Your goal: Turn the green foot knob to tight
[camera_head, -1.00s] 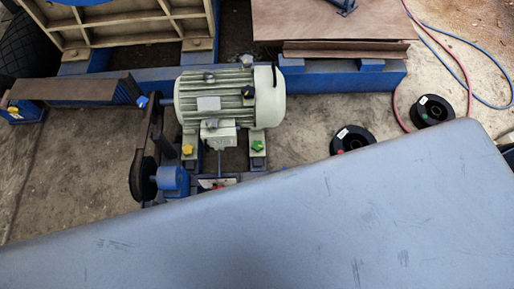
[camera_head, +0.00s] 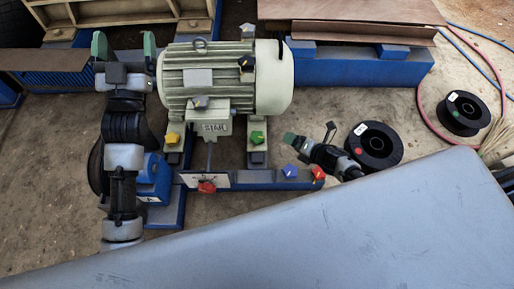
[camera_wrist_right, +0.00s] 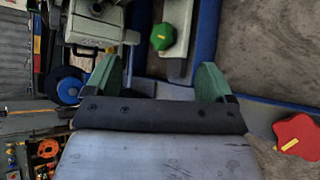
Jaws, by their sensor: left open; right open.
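The green foot knob (camera_head: 257,137) sits on the motor's right front foot, below the grey motor (camera_head: 215,80). In the right wrist view the green knob (camera_wrist_right: 164,36) shows a yellow stripe, beyond and between my fingertips. My right gripper (camera_head: 309,134) is open and empty, to the right of the knob and apart from it. Its two green fingers also show in the wrist view (camera_wrist_right: 160,78). My left gripper (camera_head: 124,46) is open and empty, left of the motor. I cannot read any tight mark.
A yellow knob (camera_head: 172,138) is on the left foot. A red knob (camera_head: 207,187), a blue knob (camera_head: 289,170) and another red knob (camera_head: 318,173) are on the blue frame. Black spools (camera_head: 374,147) lie on the right. A large grey-blue surface (camera_head: 330,235) fills the front.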

